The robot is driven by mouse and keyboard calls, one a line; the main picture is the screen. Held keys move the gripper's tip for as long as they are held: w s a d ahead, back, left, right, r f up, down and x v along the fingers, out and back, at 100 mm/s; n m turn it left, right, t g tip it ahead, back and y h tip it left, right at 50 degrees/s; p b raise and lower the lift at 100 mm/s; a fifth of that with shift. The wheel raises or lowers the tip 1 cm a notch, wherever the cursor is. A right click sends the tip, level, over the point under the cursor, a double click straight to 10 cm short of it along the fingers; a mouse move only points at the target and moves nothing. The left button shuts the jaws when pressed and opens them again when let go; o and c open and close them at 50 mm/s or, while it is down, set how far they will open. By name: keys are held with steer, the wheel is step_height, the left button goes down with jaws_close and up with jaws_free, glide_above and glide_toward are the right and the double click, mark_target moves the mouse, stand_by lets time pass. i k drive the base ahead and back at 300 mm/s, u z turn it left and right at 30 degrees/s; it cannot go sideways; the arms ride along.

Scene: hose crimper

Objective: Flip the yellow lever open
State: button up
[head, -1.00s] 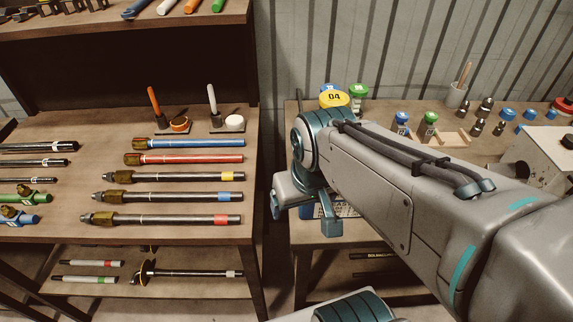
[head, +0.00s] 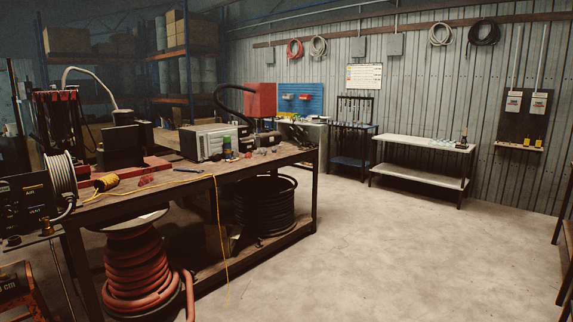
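No yellow lever can be made out for certain. Two small yellow items (head: 533,141) sit low on a dark wall panel (head: 512,124) at the right, below two grey boxes (head: 526,102) with pipes; they are too small to tell what they are. A yellow hand-held piece (head: 106,182) with a yellow cord lies on the left workbench (head: 190,186). My gripper and arm are not in view.
The workbench carries a white-grey box (head: 208,142) and machines. A red hose reel (head: 138,265) and black hose coil (head: 265,205) are under it. A pale table (head: 425,143) stands by the far wall. The concrete floor (head: 400,250) is clear between bench and wall.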

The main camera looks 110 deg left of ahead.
mark_target(24, 189)
steer(key=u, duration=5.35)
steer(key=i, duration=2.35)
steer(key=z, duration=0.25)
steer(key=i, duration=1.9)
steer(key=z, duration=0.4)
